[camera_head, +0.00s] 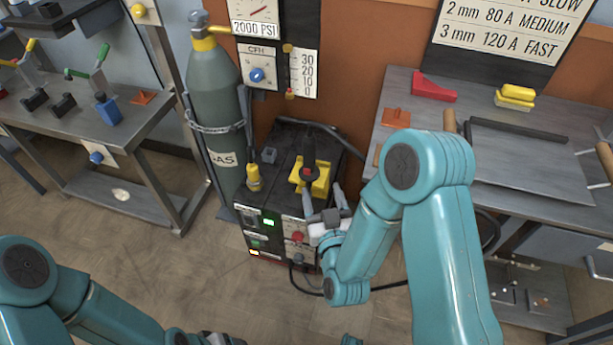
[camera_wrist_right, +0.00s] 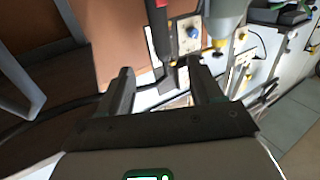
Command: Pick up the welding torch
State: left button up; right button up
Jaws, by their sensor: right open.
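The welding torch (camera_head: 308,150), dark with a red part, stands upright in a yellow holder (camera_head: 322,185) on top of the welding machine. My right gripper (camera_head: 322,198) is open in front of the holder, its two fingers pointing up toward it, with nothing visibly held. In the right wrist view, a dark upright shape with red on it (camera_wrist_right: 158,38), probably the torch, shows beyond the open fingers of my right gripper (camera_wrist_right: 163,82). Only the top edge of what seems my left gripper (camera_head: 218,339) shows at the bottom of the head view; its jaws are cut off.
A grey gas cylinder (camera_head: 214,90) stands chained left of the welding machine (camera_head: 270,200). A workbench (camera_head: 480,165) at right holds a red wedge, yellow pieces and a metal plate. Another bench (camera_head: 65,115) stands at left. A black cable (camera_head: 306,291) lies on the floor. The left-centre floor is clear.

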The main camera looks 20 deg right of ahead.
aim_at(311, 153)
jog(key=w+b, duration=0.2)
jog(key=w, duration=0.1)
jog(key=w+d+b, duration=0.1)
jog(key=w+b, duration=0.3)
jog(key=w, duration=0.1)
jog(key=shift+w+d, duration=0.15)
jog(key=shift+w, duration=0.2)
jog(key=w, duration=0.3)
jog(key=w+b, duration=0.1)
jog(key=w, duration=0.2)
jog(key=shift+w+d+r, duration=0.1)
jog(key=shift+d, duration=0.1)
jog(key=shift+r, duration=0.1)
jog(key=c, duration=1)
jog(key=shift+r, duration=0.1)
